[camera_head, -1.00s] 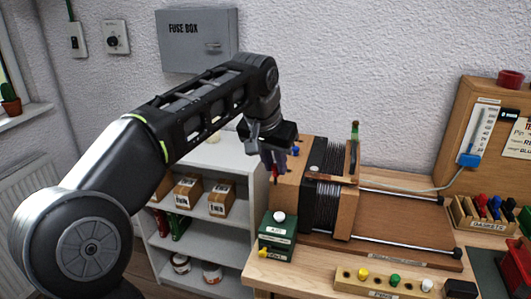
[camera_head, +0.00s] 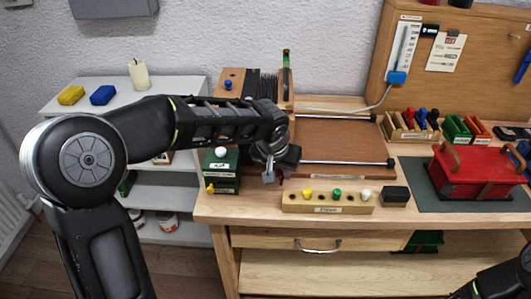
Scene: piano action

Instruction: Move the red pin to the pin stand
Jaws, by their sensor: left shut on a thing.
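The pin stand (camera_head: 323,201) is a long light-wood block near the front edge of the bench. A yellow pin (camera_head: 307,194), a green pin (camera_head: 337,195) and a white pin (camera_head: 365,196) stand in it. My left gripper (camera_head: 268,175) points down just left of and above the stand's left end, beside the green box. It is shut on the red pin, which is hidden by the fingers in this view. My right gripper is not in view; only a dark part of my right arm shows at the bottom right corner.
A green box with a white knob (camera_head: 221,153) stands left of my gripper. A small black block (camera_head: 395,194) is right of the stand. The wooden piano action with its metal rods (camera_head: 338,140) lies behind.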

